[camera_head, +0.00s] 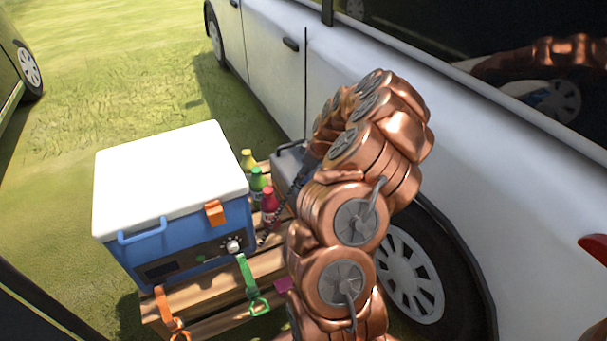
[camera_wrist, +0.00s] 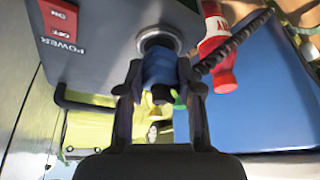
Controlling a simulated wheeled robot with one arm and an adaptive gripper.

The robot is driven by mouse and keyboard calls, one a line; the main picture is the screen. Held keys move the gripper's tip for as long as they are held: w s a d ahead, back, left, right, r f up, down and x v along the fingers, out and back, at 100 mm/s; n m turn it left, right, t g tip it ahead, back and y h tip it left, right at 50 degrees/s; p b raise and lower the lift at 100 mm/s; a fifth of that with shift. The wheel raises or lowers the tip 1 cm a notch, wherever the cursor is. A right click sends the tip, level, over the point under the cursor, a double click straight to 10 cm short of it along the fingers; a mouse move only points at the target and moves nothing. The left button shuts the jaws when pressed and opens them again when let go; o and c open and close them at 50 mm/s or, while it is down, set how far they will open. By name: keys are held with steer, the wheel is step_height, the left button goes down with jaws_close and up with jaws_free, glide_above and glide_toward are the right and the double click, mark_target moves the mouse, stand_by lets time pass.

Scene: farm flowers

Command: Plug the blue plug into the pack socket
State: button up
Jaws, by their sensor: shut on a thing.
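In the wrist view my gripper (camera_wrist: 161,78) is shut on the blue plug (camera_wrist: 160,66), one dark finger on each side. The plug's front end is at the round metal-ringed pack socket (camera_wrist: 158,38) and overlaps it in the picture. I cannot tell how deep it sits. The socket is on the grey power pack (camera_wrist: 105,45), beside a red ON/OFF switch (camera_wrist: 58,20) marked POWER. In the head view the pack (camera_head: 287,168) stands behind the bottles, partly hidden by my copper arm. My gripper, the plug and the socket are hidden there.
A blue cooler (camera_head: 190,243) with a white lid stands on a wooden crate table (camera_head: 210,297). Several bottles (camera_head: 258,183) stand between cooler and pack. A dark coiled cable (camera_wrist: 232,42) runs past a red bottle (camera_wrist: 216,50). A white car (camera_head: 262,60) closes off the right side.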

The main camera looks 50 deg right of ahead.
steer(key=shift+f+b, duration=0.4)
steer(key=shift+f, duration=0.25)
steer(key=o, duration=1.1)
steer(key=shift+o, duration=0.2)
steer(key=shift+r, duration=0.15)
steer(key=v, duration=1.1)
steer(key=shift+s+r, duration=0.2)
steer(key=shift+r, duration=0.2)
